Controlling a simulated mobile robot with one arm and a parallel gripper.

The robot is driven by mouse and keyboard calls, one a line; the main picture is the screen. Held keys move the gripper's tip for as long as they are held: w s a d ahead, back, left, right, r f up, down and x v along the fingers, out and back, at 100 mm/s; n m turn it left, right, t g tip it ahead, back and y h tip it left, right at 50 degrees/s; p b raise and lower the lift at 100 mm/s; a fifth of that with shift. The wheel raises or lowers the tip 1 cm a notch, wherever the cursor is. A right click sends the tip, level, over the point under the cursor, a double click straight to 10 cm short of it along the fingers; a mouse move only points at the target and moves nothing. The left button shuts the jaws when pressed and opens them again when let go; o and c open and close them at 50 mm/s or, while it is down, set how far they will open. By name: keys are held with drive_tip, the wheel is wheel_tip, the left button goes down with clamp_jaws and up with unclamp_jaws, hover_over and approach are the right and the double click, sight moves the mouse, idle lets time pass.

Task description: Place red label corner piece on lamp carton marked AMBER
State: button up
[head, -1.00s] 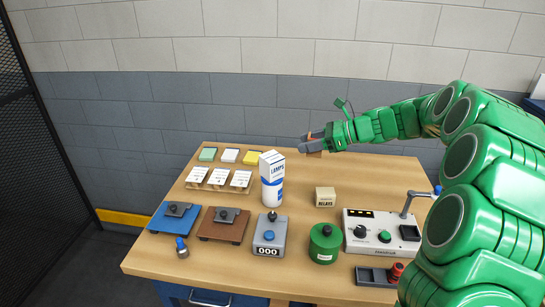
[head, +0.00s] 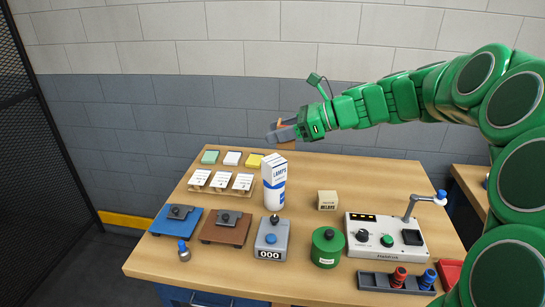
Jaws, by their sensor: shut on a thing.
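A tall white and blue carton lettered LAMPS (head: 274,190) stands upright at the middle of the bench. I cannot read AMBER on it. My gripper (head: 278,134) is in the air above and behind the carton, apart from it, with its fingers pointing left. It is shut on a small orange-brown piece (head: 288,146), mostly hidden by the fingers. I cannot tell whether this is the red label corner piece. No other red label piece is clear to me.
Left are green, white and yellow pads (head: 232,158), a rack of white cards (head: 220,182), and blue and brown plates (head: 222,228). In front are a counter (head: 272,240) and green canister (head: 327,248). Right are a RELAYS box (head: 327,200), control unit (head: 385,238) and tray (head: 376,281).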

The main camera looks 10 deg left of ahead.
drive_tip(key=w+a+f, duration=0.3)
drive_tip(key=w+f, duration=0.1)
drive_tip(key=w, duration=0.4)
hover_over(269, 159)
wheel_tip(269, 159, down, 5)
drive_tip(key=shift+s+f, duration=0.1)
drive_tip(key=shift+s, duration=0.05)
drive_tip(key=shift+w+a+f, duration=0.1)
drive_tip(key=shift+w+f, duration=0.1)
drive_tip(key=shift+f, duration=1.65)
drive_tip(key=o, duration=1)
drive_tip(key=shift+f, duration=0.1)
